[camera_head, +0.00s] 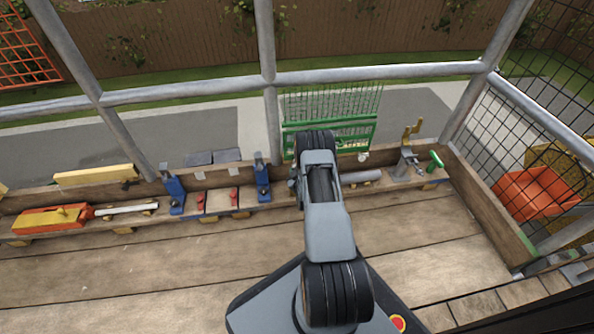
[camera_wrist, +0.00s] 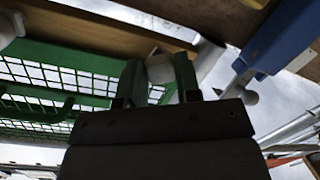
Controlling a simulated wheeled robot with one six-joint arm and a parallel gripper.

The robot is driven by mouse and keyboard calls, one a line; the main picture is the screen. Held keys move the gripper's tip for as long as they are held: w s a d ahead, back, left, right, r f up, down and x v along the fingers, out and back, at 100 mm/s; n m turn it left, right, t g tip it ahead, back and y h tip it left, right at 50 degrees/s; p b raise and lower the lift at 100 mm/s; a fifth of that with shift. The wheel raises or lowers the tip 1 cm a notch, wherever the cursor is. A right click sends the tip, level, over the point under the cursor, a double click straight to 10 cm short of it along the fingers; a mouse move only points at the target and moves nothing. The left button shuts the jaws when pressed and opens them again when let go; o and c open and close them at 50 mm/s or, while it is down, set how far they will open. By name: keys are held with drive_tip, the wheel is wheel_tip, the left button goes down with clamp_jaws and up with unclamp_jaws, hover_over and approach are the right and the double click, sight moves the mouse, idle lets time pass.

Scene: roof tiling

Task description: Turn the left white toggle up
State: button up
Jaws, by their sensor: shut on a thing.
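In the wrist view, my gripper (camera_wrist: 158,64) has its two dark green fingers on either side of a pale white toggle (camera_wrist: 160,70) and is shut on it. It looks like the left one, on the side of the blue clamp. Its tilt cannot be made out. A second white toggle (camera_wrist: 9,30) shows at the upper left of the wrist view. It appears in the head view as a small white knob (camera_head: 362,157) under the green wire rack (camera_head: 362,125), right of my arm. In the head view my arm hides the gripper and the held toggle.
A blue clamp (camera_head: 262,185) stands left of my arm, and another blue clamp (camera_head: 174,194) is farther left. A grey roll (camera_head: 360,176) and a vise (camera_head: 406,165) lie to the right on the wooden ledge. An orange-yellow tool (camera_head: 55,218) lies far left. The plank floor is clear.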

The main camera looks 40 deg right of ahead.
drive_tip(key=shift+r+n+h, duration=0.1)
drive_tip(key=shift+n+h, duration=0.2)
drive_tip(key=shift+n, duration=0.8)
drive_tip(key=o, duration=0.9)
drive_tip(key=p+v, duration=0.5)
drive_tip(key=v, duration=0.8)
drive_tip(key=shift+s+a+r, duration=0.2)
drive_tip(key=shift+s, duration=0.1)
